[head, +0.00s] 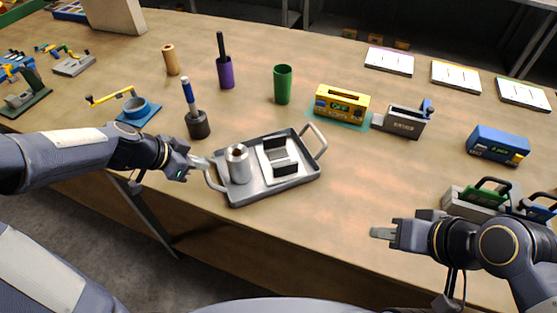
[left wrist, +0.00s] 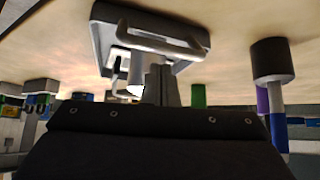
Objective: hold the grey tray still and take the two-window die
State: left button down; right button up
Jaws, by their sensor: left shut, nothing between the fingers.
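The grey tray (head: 246,197) lies near the table's front edge with a handle at each end. It holds a silver cylinder (head: 238,165) and a pale block with dark upright parts (head: 279,160). My left gripper (head: 207,163) is shut and empty, close beside the tray's left handle (head: 213,178); contact is unclear. In the left wrist view the tray handle (left wrist: 158,42) shows just beyond the fingers (left wrist: 160,82). My right gripper (head: 382,233) is over the front right table; its finger gap is unclear. Green-handled (head: 490,192) and blue-handled (head: 540,207) pieces stand at right; I cannot tell which thing is the two-window die.
A yellow device (head: 341,103), a grey block device (head: 404,121) and a blue device (head: 498,144) stand behind. A dark-based blue-handled tool (head: 197,123), purple holder (head: 226,75) and green cup (head: 283,84) stand behind the tray.

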jog(key=shift+f+b, duration=0.6)
jog(key=shift+f, duration=0.05)
jog(key=shift+o, duration=0.3)
jog(key=shift+r, duration=0.1)
dwell(1.2)
jog(key=w+r+n+g, duration=0.2)
jog(key=w+r+n, duration=0.2)
jog(key=w+n, duration=0.25)
jog(key=n+g+h, duration=0.4)
jog(key=n, duration=1.2)
send_near(286, 165)
notch_tip(286, 165, down, 11)
jog(key=shift+s+f, duration=0.1)
jog(key=shift+f, duration=0.15)
jog(key=shift+d, duration=0.1)
